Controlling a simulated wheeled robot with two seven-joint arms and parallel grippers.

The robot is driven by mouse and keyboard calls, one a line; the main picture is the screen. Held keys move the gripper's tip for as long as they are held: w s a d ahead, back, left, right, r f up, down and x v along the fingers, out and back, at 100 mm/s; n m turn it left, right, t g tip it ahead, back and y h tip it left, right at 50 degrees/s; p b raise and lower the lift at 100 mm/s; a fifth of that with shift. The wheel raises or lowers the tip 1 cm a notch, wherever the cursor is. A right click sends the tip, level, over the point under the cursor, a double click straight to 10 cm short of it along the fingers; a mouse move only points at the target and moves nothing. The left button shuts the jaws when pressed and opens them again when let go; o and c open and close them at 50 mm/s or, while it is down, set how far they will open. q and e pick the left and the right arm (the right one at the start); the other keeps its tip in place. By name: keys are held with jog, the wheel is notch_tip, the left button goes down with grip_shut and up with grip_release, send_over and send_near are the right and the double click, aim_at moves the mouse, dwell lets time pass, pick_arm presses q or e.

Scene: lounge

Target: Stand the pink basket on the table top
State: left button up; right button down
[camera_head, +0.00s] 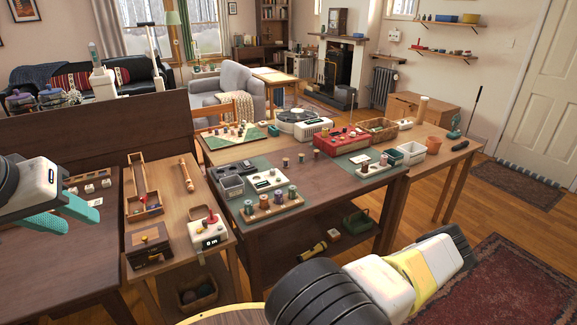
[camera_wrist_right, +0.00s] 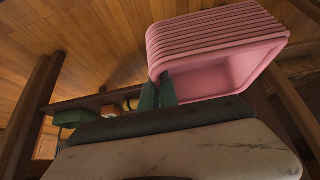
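The pink basket (camera_wrist_right: 215,50) with ribbed sides shows in the right wrist view, tilted, its opening facing the camera. My right gripper (camera_wrist_right: 158,90) has its green fingers at the basket's left wall, one on each side of it, and looks shut on it. The basket and right gripper are not visible in the head view. The dark wooden table (camera_head: 330,190) stands in the middle of the head view. My left gripper (camera_head: 58,214) is at the left, its teal fingers apart and empty, above a brown desk.
A green crate (camera_head: 357,222) sits on the lower shelf. My right arm fills the lower right.

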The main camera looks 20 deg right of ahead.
jog(key=w+a+r, duration=0.3)
jog(key=a+r, duration=0.7)
jog(key=r, duration=0.6)
jog(key=w+a+r, duration=0.3)
jog(key=a+r, duration=0.7)
jog(key=r, duration=0.6)
jog(key=w+a+r, duration=0.4)
jog(key=a+r, duration=0.7)
jog(key=r, duration=0.5)
jog(key=shift+m, duration=0.4)
jog(key=shift+w+a+f, duration=0.1)
jog(key=shift+f, duration=0.05)
